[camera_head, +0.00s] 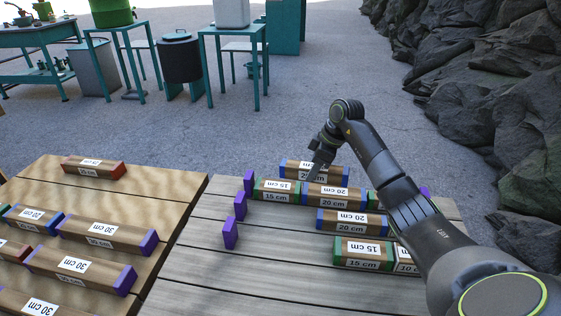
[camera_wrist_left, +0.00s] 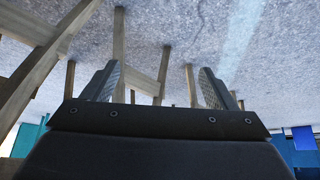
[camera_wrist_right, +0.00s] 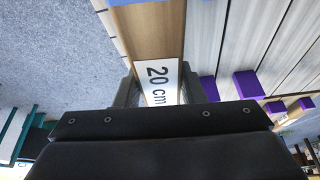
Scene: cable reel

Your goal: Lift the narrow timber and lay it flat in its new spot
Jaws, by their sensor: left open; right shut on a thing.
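A narrow timber (camera_head: 342,171) with blue ends and a 20 cm label is at the back of the right-hand plank table. My right gripper (camera_head: 314,173) is at this timber, and its fingertips are partly hidden in the head view. In the right wrist view the gripper (camera_wrist_right: 158,90) is shut on the timber (camera_wrist_right: 157,38), with the 20 cm label between the fingers. I cannot tell whether the timber touches the planks. My left gripper (camera_wrist_left: 156,86) is open and empty in its own wrist view, and out of the head view.
Other timbers lie on the right table, including a green-ended 15 cm one (camera_head: 277,190) and blue-ended 20 cm ones (camera_head: 348,220). Several purple blocks (camera_head: 240,205) stand along its left part. The left table (camera_head: 160,192) holds more timbers. Rocks (camera_head: 500,110) rise at right.

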